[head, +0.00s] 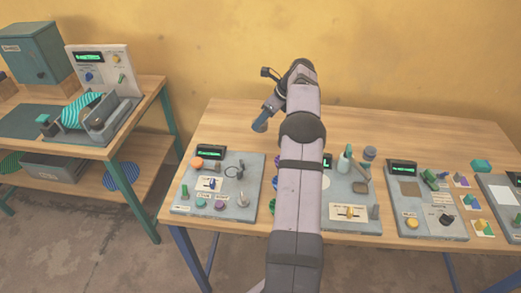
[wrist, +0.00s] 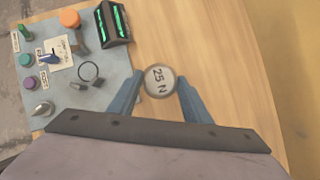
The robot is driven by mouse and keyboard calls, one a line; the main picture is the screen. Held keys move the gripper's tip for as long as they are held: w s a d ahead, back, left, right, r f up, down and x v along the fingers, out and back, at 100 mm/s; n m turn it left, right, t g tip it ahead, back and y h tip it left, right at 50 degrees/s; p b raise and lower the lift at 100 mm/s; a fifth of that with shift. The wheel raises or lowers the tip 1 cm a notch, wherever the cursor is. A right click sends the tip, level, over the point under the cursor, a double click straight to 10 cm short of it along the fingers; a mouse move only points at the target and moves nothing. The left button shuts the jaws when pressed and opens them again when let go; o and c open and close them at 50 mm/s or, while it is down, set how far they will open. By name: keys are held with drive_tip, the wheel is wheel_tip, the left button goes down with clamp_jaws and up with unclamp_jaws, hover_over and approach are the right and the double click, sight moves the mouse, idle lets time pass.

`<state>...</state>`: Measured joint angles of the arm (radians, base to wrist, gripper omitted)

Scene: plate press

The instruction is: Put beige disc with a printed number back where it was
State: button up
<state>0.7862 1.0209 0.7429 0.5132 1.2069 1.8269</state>
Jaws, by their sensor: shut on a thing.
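The beige disc (wrist: 159,80) is held between the two fingertips of my gripper (wrist: 158,88) in the wrist view. Its top face carries the print "25 N". My gripper is shut on it, with one blue finger on each side. The wooden table top shows below and around it. In the head view my gripper (head: 262,123) is over the back part of the table, behind the left grey panel, and the disc cannot be made out there. My arm hides part of the table's middle.
The left grey panel (head: 183,207) has knobs, buttons and a green display (wrist: 113,22). More panels (head: 437,228) stand to the right, with small coloured blocks (head: 480,165) near them. A side bench (head: 20,148) stands at left. Bare wood (wrist: 215,50) lies around the gripper.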

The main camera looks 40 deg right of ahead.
drive_tip(key=shift+d+f+p, duration=0.1)
drive_tip(key=shift+f+p, duration=1.05)
drive_tip(key=shift+f, duration=3.85)
drive_tip(key=shift+f, duration=0.15)
drive_tip(key=o, duration=1)
drive_tip(key=shift+r, duration=0.25)
drive_tip(key=b+v, duration=0.2)
drive_tip(key=v, duration=1)
drive_tip(key=shift+b, duration=0.3)
